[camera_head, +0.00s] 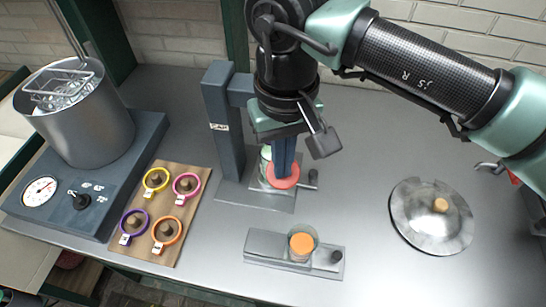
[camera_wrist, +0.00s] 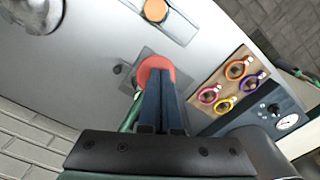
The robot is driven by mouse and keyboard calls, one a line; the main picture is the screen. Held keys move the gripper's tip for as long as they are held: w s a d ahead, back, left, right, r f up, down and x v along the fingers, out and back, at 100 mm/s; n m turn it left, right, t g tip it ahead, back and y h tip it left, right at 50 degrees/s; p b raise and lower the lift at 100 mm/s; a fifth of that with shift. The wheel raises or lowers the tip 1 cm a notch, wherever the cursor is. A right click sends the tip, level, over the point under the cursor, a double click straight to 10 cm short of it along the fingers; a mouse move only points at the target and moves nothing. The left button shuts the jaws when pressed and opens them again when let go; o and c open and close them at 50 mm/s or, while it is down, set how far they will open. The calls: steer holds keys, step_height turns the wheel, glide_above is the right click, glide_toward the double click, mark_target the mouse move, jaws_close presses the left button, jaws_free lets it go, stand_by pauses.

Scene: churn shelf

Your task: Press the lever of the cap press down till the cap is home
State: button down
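The cap press has a blue-grey column (camera_head: 225,125) marked CAP and a flat base plate (camera_head: 228,195) on the metal bench. A round red disc (camera_head: 283,178) sits over the plate; it also shows in the wrist view (camera_wrist: 156,70). A pale green-and-white jar-like thing (camera_head: 265,153) shows partly behind my fingers. My gripper (camera_head: 284,170) points down, its fingers together, with the tips at the red disc; they also show in the wrist view (camera_wrist: 158,75). I cannot tell whether the tips touch the disc. The press head and lever are largely hidden by my arm.
A low fixture (camera_head: 270,246) holding an orange-topped jar (camera_head: 302,243) stands in front. A wooden board (camera_head: 172,225) with several coloured rings and a metal pot (camera_head: 85,125) on a dial unit are left. A round metal lid (camera_head: 415,220) lies right. Bench between is clear.

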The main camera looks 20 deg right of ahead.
steer(key=shift+f, duration=0.15)
steer(key=shift+w+d+f+b, duration=0.2)
steer(key=shift+w+f+b, duration=0.05)
steer(key=shift+f+b, duration=0.55)
steer(key=shift+w+d+f+b, duration=0.2)
steer(key=shift+f+b, duration=0.25)
steer(key=shift+b, duration=0.15)
steer(key=shift+w+d+f+b, duration=0.1)
steer(key=shift+w+f+b, duration=0.15)
steer(key=shift+f+b, duration=0.4)
steer(key=shift+f, duration=0.1)
